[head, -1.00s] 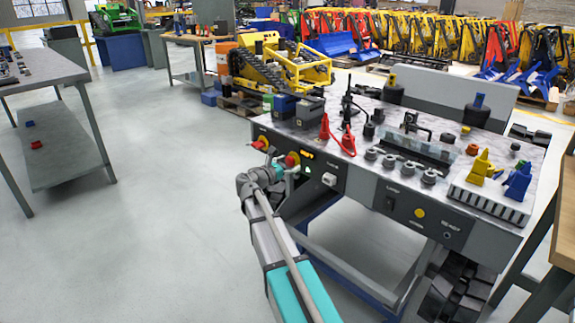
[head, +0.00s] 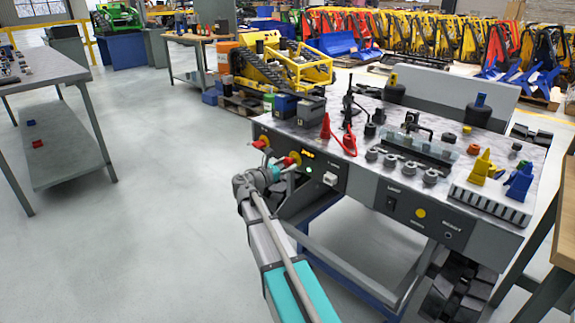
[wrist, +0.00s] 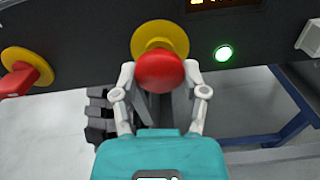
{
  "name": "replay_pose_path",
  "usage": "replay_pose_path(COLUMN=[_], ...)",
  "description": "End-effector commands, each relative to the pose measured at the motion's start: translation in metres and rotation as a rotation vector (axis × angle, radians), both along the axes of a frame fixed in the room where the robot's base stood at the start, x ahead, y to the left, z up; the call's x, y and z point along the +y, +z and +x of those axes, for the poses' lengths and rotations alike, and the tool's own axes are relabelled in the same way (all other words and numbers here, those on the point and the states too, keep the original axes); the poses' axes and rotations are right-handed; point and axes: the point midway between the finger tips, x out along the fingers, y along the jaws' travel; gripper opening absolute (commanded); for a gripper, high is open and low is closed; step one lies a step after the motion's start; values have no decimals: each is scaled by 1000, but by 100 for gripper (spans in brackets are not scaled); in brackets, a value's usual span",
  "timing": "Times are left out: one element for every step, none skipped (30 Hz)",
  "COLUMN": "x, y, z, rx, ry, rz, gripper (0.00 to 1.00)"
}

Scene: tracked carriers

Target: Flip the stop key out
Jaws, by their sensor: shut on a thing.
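In the wrist view a round red knob (wrist: 160,72) sits in front of a yellow disc (wrist: 159,38) on the dark front panel. My gripper (wrist: 160,80) has one finger on each side of this knob and is shut on it. To the left, a second red handle (wrist: 22,78) stands out from another yellow disc (wrist: 18,57); my gripper is apart from it. No label shows which is the stop key.
A lit green lamp (wrist: 223,53) and a white block (wrist: 311,36) are on the panel to the right. The bench top (head: 375,160) above carries several parts and red cone-shaped pieces. Black track pieces (wrist: 100,115) are below the panel. Open floor (head: 180,180) lies left.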

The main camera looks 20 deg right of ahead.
Motion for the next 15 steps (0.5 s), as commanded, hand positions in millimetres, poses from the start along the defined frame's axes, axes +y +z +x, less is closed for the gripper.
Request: replay_pose_path(x=[0,0,0,0,0,0,0,0,0,0,0,0,0,1,0], y=[-1,-1,-1,-1,-2,-2,-2,-2,-2,-2,-2,-2,-1,-1,-1], z=[-6,-6,-6,-6,-6,-6,-7,-7,-7,-7,-7,-6,-6,-5,-5], rx=[0,0,0,0,0,0,0,0,0,0,0,0,0,0,0], ry=[-11,-11,-11,-10,-10,-10,-10,-10,-10,-10,-9,-9,-9,-9,-8], rz=[5,5,5,6,6,6,6,7,6,6,6,6,5,4,4], gripper=[0,0,0,0,0,0,0,62,70,75,81,88,93,93,93])
